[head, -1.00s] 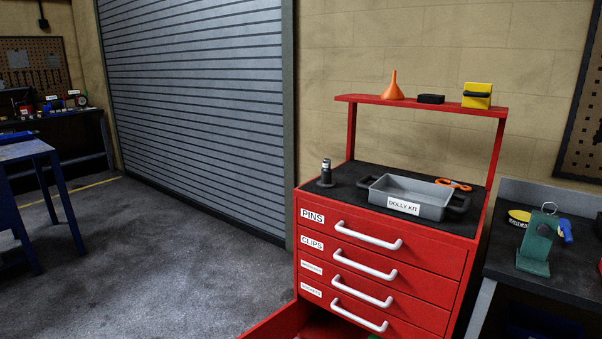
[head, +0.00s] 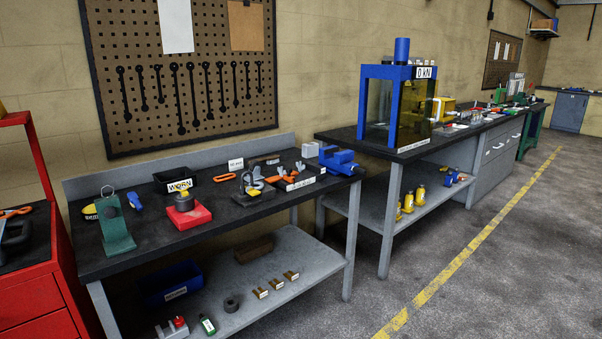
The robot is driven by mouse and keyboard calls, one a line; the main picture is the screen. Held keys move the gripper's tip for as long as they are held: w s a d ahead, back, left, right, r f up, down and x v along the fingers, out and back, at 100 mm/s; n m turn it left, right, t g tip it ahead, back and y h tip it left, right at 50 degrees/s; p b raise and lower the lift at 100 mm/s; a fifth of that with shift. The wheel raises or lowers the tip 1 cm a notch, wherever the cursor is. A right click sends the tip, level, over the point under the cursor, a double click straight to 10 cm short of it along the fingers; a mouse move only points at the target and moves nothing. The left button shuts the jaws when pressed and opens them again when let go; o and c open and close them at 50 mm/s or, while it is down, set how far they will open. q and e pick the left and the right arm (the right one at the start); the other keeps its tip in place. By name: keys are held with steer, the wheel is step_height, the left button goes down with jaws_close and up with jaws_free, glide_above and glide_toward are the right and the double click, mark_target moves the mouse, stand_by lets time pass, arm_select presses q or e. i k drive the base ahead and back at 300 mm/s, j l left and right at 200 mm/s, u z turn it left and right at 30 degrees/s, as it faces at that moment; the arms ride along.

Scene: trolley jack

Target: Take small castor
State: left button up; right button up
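I cannot pick out a small castor for certain in the head view. The near workbench (head: 110,262) carries small parts on its top and lower shelf, several too small to identify. On the lower shelf are a dark grey ring-like part (head: 231,303) and several small brass-coloured pieces with white tags (head: 277,284). Neither of my grippers is in view.
The red tool cabinet (head: 35,292) is cut off at the left edge. On the bench are a green stand (head: 116,232), a red block (head: 187,218) by a WORN label and a blue vise (head: 338,160). A blue-framed press (head: 402,100) stands beyond. Floor at right is clear.

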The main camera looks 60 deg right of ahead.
mark_target(255, 167)
steer(key=z, duration=1.75)
steer(key=i+l+u, duration=0.1)
steer(key=u, duration=0.25)
steer(key=i+l+u, duration=0.2)
steer(key=u, duration=0.2)
steer(key=i+l+u, duration=0.15)
steer(key=u, duration=0.2)
